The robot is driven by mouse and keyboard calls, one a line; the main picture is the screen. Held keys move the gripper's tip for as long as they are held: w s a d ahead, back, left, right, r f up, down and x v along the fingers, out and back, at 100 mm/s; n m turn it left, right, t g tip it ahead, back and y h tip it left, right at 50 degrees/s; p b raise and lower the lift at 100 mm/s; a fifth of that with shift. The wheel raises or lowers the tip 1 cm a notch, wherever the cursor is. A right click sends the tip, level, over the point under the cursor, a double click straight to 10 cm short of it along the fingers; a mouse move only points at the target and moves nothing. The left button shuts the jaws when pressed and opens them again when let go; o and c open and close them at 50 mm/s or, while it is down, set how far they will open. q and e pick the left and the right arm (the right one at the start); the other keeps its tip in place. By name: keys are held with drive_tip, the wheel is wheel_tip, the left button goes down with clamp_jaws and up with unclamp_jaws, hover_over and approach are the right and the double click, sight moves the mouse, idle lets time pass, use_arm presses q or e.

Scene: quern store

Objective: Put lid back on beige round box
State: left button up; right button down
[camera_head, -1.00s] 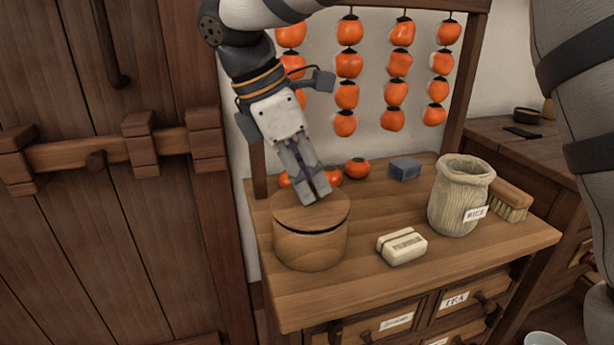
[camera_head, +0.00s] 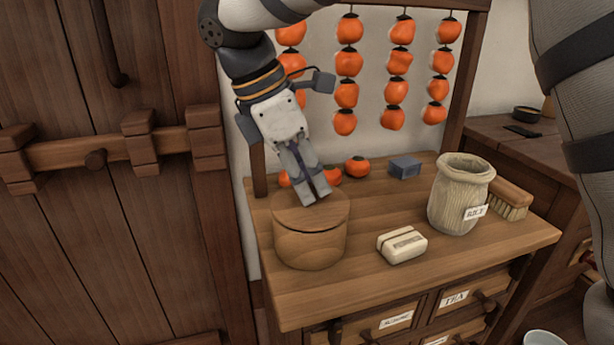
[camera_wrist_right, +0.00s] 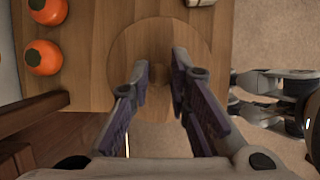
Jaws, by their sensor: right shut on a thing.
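The round wooden box (camera_head: 310,251), light brown, stands at the left front of the wooden table top. Its lid (camera_head: 290,213) sits on the rim and looks level, with only a thin seam between them. The lid also shows as a round disc in the right wrist view (camera_wrist_right: 137,37). My right gripper (camera_head: 317,196) points down at the middle of the lid and is shut on it; the gripped part is mostly hidden by the fingers. A part of what looks like my left gripper (camera_wrist_right: 270,97) shows at the right of the right wrist view; its opening is unclear.
A white soap bar (camera_head: 402,245) lies right of the box. A rice jar (camera_head: 459,197), a brush (camera_head: 508,200) and a grey-blue block (camera_head: 405,168) stand farther right and back. Persimmons (camera_head: 357,167) lie behind the box, and more hang above. A wooden door (camera_head: 100,230) is at left.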

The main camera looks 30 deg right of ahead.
idle(0.4)
drive_tip(key=c, duration=1.4)
unclamp_jaws()
drive_tip(key=shift+o, duration=0.2)
drive_tip(key=o, duration=0.4)
drive_tip(key=shift+r, duration=0.1)
drive_tip(key=shift+r, duration=3.4)
